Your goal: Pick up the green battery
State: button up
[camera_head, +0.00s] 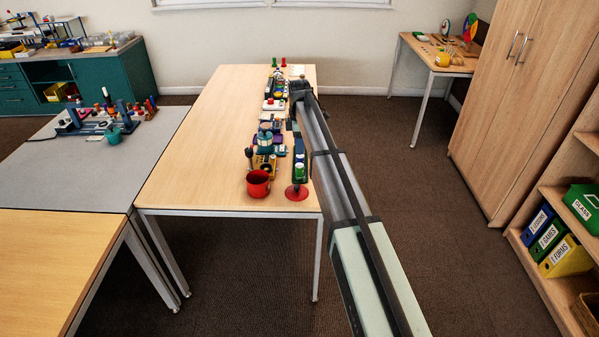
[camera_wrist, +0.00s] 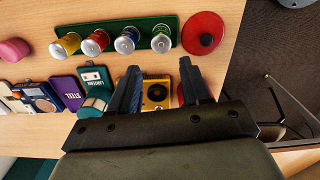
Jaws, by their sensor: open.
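Several batteries with silver tops stand in a row on a long green holder (camera_wrist: 108,55) in the wrist view. The fingertips are apart from the batteries. A yellow box with a dark round part (camera_wrist: 158,95) shows between the fingers; nothing is held.
A red disc (camera_wrist: 203,33) lies right of the holder near the table edge. A purple STEEL box (camera_wrist: 67,90) and a teal box (camera_wrist: 95,75) lie to the left. In the head view, a red cup (camera_head: 258,186) stands near the front; the table's left side (camera_head: 200,150) is clear.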

aim_at(300, 165)
notch_tip(300, 165, down, 12)
jog(key=shift+s+d+f, duration=0.1)
grip_shut()
dwell(0.9)
